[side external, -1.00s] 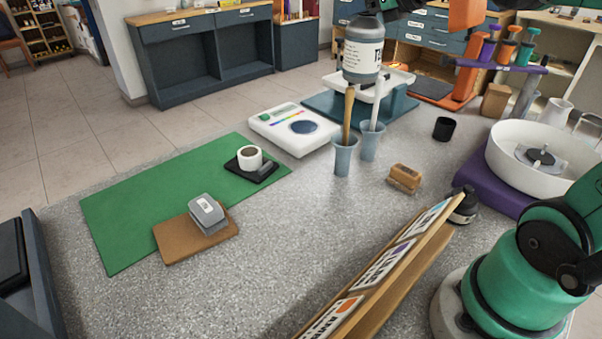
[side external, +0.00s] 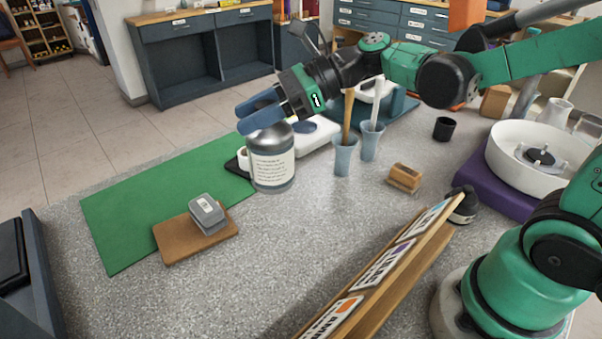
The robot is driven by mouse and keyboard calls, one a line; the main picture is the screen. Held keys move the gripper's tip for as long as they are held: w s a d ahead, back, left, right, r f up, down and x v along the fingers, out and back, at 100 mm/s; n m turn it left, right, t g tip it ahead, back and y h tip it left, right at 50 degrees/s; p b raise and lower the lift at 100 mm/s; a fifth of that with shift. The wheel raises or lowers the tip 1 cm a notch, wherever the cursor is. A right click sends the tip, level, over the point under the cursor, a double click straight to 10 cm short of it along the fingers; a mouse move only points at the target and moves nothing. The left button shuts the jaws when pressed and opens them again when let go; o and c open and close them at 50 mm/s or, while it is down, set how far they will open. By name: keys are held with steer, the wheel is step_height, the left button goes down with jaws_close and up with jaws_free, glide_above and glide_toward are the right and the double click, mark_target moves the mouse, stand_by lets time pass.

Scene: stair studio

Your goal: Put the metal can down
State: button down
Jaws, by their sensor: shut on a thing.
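The metal can (side external: 272,160) is a grey cylinder with a cream printed label. It is upright near the middle of the side external view. My gripper (side external: 262,112) is shut on its top from the upper right, with blue fingers. The can appears in front of the right end of the green mat (side external: 120,215). I cannot tell for sure whether its base touches the speckled table (side external: 290,235). It hides part of a black tray, a white cup and the white scale behind it.
A slanted sign rack (side external: 385,270) is in front. Speckled table between is clear.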

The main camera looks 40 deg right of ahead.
steer(key=s+a+f+n+g+y, duration=0.1)
steer(key=s+a+f+n+g, duration=0.15)
steer(key=s+n+g, duration=0.3)
steer(key=s+a+f+n+g, duration=0.1)
steer(key=s+a+n+g, duration=0.25)
steer(key=g, duration=0.25)
step_height(320, 180, down, 7)
steer(key=shift+s+d+n, duration=0.3)
steer(key=shift+s+d, duration=0.15)
steer(key=shift+f+t, duration=0.25)
steer(key=shift+f, duration=0.3)
steer(key=shift+c, duration=1.7)
jaws_free()
